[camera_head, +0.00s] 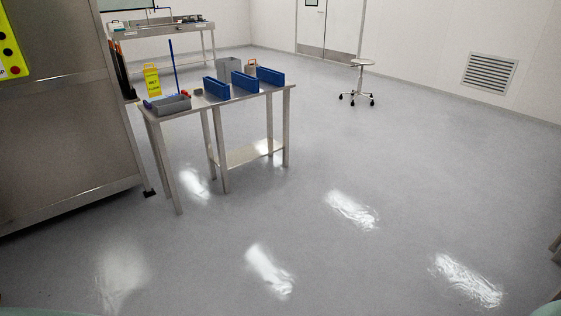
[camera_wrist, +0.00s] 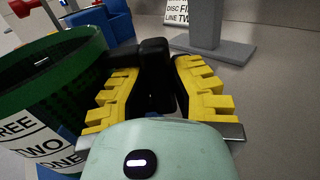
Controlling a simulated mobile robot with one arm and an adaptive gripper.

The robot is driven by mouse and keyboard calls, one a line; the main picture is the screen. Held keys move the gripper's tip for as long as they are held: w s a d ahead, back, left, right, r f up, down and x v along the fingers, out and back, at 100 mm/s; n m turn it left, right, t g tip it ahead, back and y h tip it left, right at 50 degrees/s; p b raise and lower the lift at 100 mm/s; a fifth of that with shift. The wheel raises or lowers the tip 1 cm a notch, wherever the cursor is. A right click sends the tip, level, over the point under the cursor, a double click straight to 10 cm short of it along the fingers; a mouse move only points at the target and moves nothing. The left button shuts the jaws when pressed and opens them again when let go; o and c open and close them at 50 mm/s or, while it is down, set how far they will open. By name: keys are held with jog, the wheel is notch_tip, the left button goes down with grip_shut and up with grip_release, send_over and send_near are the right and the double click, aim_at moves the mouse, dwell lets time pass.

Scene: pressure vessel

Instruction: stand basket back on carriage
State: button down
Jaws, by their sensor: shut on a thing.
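In the wrist view, a dark green round basket (camera_wrist: 50,85) fills the left side, with white labels reading "TWO" and "ONE" and part of another word. A black handle-like part (camera_wrist: 155,62) reaches from near its rim to between my yellow finger pads. My gripper (camera_wrist: 157,82) appears shut on this black part. The basket's base is out of frame, so I cannot tell what it rests on. The basket and gripper do not show in the head view. I cannot make out a carriage in either view.
In the wrist view, a grey stand (camera_wrist: 215,48) with a sign is ahead, and a blue container (camera_wrist: 100,25) is beyond the basket. The head view shows a steel table (camera_head: 222,98) with blue holders, a large steel cabinet (camera_head: 65,125), a stool (camera_head: 360,80) and open floor.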

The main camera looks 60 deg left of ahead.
jog(key=shift+f, duration=0.2)
jog(key=c, duration=1)
grip_release()
jog(key=shift+a+r, duration=0.1)
jog(key=shift+r, duration=0.1)
jog(key=shift+s+a, duration=0.2)
jog(key=b+v, duration=0.1)
jog(key=v, duration=1)
jog(key=shift+s+a, duration=0.1)
